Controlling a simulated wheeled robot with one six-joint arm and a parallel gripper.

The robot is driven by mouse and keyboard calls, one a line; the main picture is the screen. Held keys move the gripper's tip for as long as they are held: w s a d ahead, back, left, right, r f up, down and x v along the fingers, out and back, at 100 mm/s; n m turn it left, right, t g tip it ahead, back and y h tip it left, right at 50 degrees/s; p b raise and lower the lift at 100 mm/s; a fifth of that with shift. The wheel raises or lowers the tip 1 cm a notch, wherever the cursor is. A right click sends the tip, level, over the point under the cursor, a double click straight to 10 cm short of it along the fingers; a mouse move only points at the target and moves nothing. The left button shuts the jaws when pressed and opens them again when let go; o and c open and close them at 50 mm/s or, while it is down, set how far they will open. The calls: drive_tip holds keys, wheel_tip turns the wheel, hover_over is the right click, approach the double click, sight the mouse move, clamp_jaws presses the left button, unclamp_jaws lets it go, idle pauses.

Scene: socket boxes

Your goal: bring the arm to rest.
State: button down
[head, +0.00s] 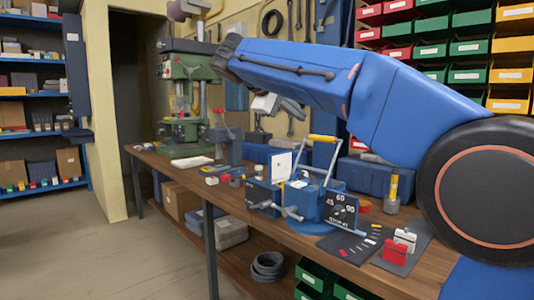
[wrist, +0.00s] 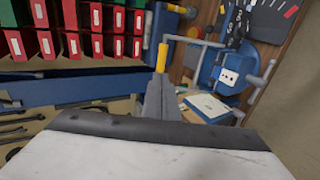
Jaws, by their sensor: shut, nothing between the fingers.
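My blue arm reaches from the right side of the head view up and left across the bench. My gripper (head: 292,112) hangs under the arm's far end, above the bench, and is partly hidden by the arm. In the wrist view my gripper (wrist: 161,82) shows as dark grey fingers, shut and empty. A yellow grip (wrist: 162,57) appears just past the fingertips; I cannot tell the gap between them. In the head view the yellow grip (head: 322,138) tops the lever of a blue bench tool (head: 310,203), lower than my gripper.
The wooden bench (head: 290,252) holds a green drill press (head: 188,95), blue boxes (head: 366,176) and a dark mat with red and white pieces (head: 395,252). Red, green and yellow bins (head: 468,48) line the back wall. Open floor (head: 80,250) lies at the left.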

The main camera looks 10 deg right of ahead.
drive_tip(key=s+d+f+m+g+y, duration=0.1)
drive_tip(key=s+d+f+y, duration=0.2)
drive_tip(key=s+d+f, duration=0.5)
drive_tip(key=s+d+f+m+g+y, duration=0.15)
drive_tip(key=s+d+f, duration=0.25)
drive_tip(key=s+f, duration=0.65)
drive_tip(key=s+f+m+y, duration=0.2)
drive_tip(key=s+f, duration=0.7)
drive_tip(key=f, duration=0.4)
drive_tip(key=s+a+f+m+y, duration=0.1)
drive_tip(key=s+f+m+y, duration=0.1)
drive_tip(key=s+f, duration=0.8)
wheel_tip(320, 180, down, 3)
drive_tip(key=shift+a+r+m+y, duration=0.1)
drive_tip(key=shift+a+m+y, duration=0.2)
drive_tip(key=shift+y, duration=0.35)
